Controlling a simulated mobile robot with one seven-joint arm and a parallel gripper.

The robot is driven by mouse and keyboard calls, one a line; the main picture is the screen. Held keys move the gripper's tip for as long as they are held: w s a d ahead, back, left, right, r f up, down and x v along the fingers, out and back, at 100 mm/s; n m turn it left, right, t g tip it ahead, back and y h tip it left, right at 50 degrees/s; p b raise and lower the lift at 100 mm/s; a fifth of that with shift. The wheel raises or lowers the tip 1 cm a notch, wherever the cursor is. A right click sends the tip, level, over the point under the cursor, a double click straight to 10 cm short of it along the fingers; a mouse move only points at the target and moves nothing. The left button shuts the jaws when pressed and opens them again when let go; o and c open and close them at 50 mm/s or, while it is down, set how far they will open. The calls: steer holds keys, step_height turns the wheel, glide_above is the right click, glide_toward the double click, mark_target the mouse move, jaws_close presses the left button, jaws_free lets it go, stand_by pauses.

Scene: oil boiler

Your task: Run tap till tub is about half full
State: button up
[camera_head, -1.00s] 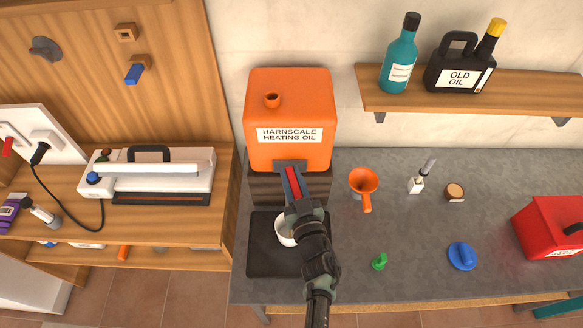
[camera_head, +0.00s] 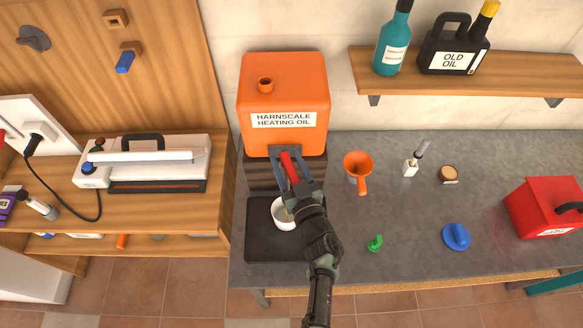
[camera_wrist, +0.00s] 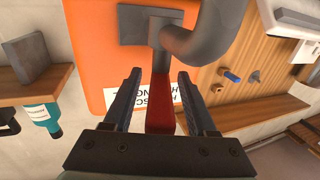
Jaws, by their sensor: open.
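The orange heating oil tank (camera_head: 284,95) stands on a dark wooden block, with its grey tap at the lower front. The tap's red lever (camera_head: 289,167) lies between the spread fingers of my open gripper (camera_head: 286,160). In the wrist view the red lever (camera_wrist: 161,105) shows between both fingers, with a gap on each side; the grey spout (camera_wrist: 200,38) curves beside it. The white tub (camera_head: 279,211) sits on the black tray (camera_head: 262,242) below the tap, partly hidden by my arm. A thin yellow-brown streak shows in it; its fill level cannot be told.
An orange funnel (camera_head: 357,168), a small brush holder (camera_head: 411,167), a green piece (camera_head: 375,243), a blue cap (camera_head: 456,236) and a red can (camera_head: 545,207) stand on the grey bench. Bench space right of my arm is mostly clear.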

steer(key=p+v, duration=0.1)
steer(key=v, duration=1.1)
steer(key=shift+s, duration=0.4)
steer(key=shift+d, duration=0.15)
stand_by(6.2)
